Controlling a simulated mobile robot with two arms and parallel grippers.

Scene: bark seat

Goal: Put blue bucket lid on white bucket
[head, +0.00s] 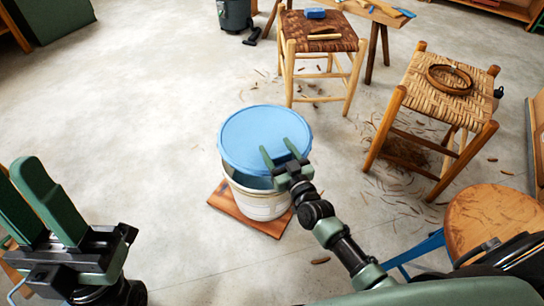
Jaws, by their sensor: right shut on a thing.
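The blue lid (262,132) is a round disc above the white bucket (258,203), covering most of its mouth from my view. It sits tilted, and a dark gap shows between its near edge and the bucket's near rim. My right gripper (278,148) is shut on the lid at its near right edge. The bucket stands upright on a wooden board on the floor. Most of its rim is hidden by the lid. My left gripper (18,172) is at the lower left, away from the bucket, with its fingers apart and nothing visible between them.
The wooden board (222,200) lies on the concrete floor. A bark-seat stool (310,33) stands behind, and a woven-seat stool (432,92) to the right. A round wooden stool top (490,222) is at lower right. Bark scraps litter the floor; the left floor is clear.

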